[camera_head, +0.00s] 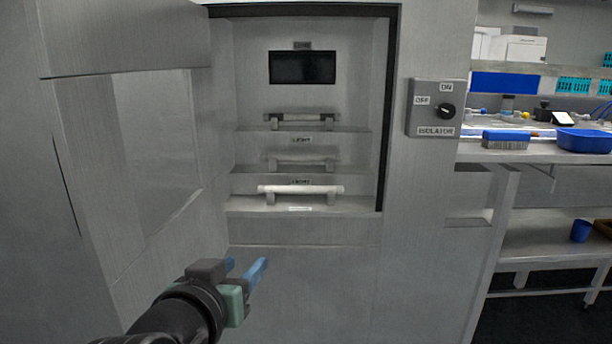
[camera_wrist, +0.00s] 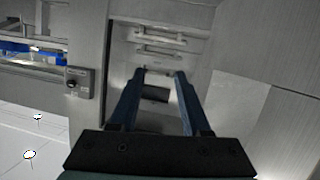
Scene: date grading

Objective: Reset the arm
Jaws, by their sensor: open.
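My gripper (camera_head: 247,268) is open and empty, with blue fingers. In the head view it is low, in front of the metal cabinet (camera_head: 310,290), below the cabinet's opening. The wrist view also shows the gripper (camera_wrist: 158,74) with its two fingers apart and nothing between them. Beyond the fingers is the cabinet recess, with a dark screen (camera_wrist: 156,93) between them in the picture. My arm comes in from the bottom left of the head view.
The cabinet door (camera_head: 140,150) stands open at left. The recess holds stepped shelves with bar handles (camera_head: 300,190) and a dark screen (camera_head: 302,67). An isolator switch (camera_head: 437,108) is on the right panel. A bench with a brush (camera_head: 506,139) and blue tray (camera_head: 584,141) stands right.

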